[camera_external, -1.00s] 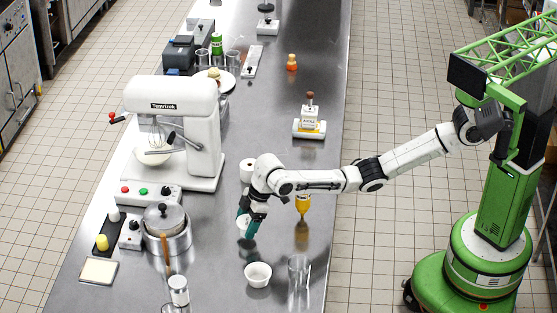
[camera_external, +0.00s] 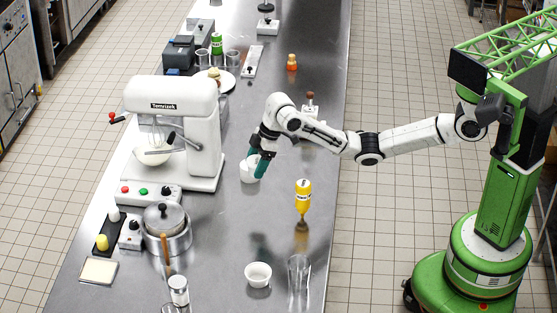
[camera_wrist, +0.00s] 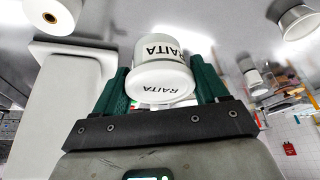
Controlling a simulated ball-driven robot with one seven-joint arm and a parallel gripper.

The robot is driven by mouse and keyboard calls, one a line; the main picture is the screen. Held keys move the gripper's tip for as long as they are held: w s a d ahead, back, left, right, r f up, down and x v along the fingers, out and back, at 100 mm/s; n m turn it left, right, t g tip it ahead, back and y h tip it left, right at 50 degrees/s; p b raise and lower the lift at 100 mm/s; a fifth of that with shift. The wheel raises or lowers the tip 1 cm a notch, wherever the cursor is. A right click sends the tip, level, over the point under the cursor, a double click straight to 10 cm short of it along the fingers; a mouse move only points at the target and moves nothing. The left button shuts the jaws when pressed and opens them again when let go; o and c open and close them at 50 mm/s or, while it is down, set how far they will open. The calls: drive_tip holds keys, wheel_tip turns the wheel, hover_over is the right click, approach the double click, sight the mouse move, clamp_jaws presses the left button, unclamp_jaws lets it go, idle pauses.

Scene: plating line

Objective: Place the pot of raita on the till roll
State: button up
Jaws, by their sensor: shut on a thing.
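The pot of raita (camera_wrist: 165,55) is white with black RAITA lettering, which shows twice in the wrist view. My gripper (camera_external: 257,163) is shut on it, with a green finger on each side. The till roll (camera_wrist: 62,12) is a white roll with a brown core, at the top left of the wrist view and apart from the pot there. In the outside view my gripper is over the counter just right of the mixer. White shapes overlap at the fingers there, so I cannot tell the pot's exact height above the roll.
The white mixer (camera_external: 197,120) stands close left of my gripper. A yellow bottle (camera_external: 303,195) stands to the right and nearer. A white bowl (camera_external: 258,270) and a clear glass (camera_external: 299,272) are near the front. A lidded pan (camera_external: 166,235) is at front left. Open steel counter lies between.

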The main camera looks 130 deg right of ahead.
drive_tip(key=s+d+r+p, duration=0.1)
drive_tip(key=s+d+r, duration=0.15)
drive_tip(key=s, duration=0.65)
drive_tip(key=s+d+r+p, duration=0.1)
drive_tip(key=s+d+r, duration=0.15)
drive_tip(key=s, duration=0.65)
drive_tip(key=b, duration=0.4)
approach(244, 166)
drive_tip(key=shift+w+f, duration=0.2)
drive_tip(key=shift+w, duration=0.4)
drive_tip(key=shift+w+d+f, duration=0.2)
drive_tip(key=shift+w+f, duration=0.1)
drive_tip(key=shift+f, duration=1.85)
drive_tip(key=shift+f, duration=0.1)
drive_tip(key=o, duration=1.1)
